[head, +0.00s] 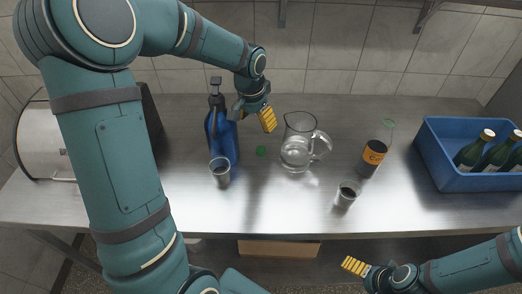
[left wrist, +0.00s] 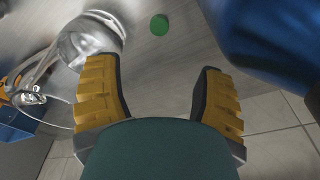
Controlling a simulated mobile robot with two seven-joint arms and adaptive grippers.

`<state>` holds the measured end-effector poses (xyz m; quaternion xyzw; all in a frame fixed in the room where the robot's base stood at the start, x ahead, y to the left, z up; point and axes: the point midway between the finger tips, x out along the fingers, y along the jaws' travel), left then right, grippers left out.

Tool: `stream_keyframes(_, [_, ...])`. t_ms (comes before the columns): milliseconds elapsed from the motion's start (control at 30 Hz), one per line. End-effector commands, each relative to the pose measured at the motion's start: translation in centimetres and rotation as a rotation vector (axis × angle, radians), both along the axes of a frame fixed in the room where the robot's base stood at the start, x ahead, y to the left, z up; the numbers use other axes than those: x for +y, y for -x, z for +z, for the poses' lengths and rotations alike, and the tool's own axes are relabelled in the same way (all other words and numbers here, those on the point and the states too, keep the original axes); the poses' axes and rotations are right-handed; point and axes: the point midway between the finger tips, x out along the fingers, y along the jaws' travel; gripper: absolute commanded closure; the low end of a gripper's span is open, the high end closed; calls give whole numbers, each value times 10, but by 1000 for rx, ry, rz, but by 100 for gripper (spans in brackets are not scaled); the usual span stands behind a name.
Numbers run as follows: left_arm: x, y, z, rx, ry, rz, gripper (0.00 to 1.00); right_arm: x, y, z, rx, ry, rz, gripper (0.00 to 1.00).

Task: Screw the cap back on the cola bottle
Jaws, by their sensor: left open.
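The cola bottle (head: 374,155), dark with an orange label, stands on the steel counter right of the glass pitcher. Its clear upper part ends in a greenish rim, and I see no cap on it. A round green cap (head: 262,150) lies flat on the counter between the blue bottle and the pitcher. It also shows in the left wrist view (left wrist: 159,25), beyond the fingertips. My left gripper (head: 268,120) is open and empty, above and behind the cap; its spread fingers show in the wrist view (left wrist: 160,75). My right gripper (head: 355,266) is in front of the counter, its opening unclear.
A glass pitcher (head: 298,150) stands right of the cap. A tall blue bottle (head: 222,140) and a metal cup (head: 220,172) stand left. Another cup (head: 346,196) is near the front. A blue crate (head: 470,182) with green bottles is at right. The front middle counter is clear.

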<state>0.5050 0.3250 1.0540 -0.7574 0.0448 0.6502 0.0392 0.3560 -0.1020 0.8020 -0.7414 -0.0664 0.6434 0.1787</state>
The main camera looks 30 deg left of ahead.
Motion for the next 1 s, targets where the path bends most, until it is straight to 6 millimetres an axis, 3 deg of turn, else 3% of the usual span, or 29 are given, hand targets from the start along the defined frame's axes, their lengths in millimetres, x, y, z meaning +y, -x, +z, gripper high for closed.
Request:
stream_keyframes(300, [-1,-7,-58,6,1,0,31,1,3,-10,6,-2,6,3])
stream_keyframes(433, [-2,-10,-75,5,1,0,31,1,4,-12,9,-2,7,3])
stream_keyframes(1000, [-2,-11,-88,3,1,0,31,1,5,-14,11,-2,8,3])
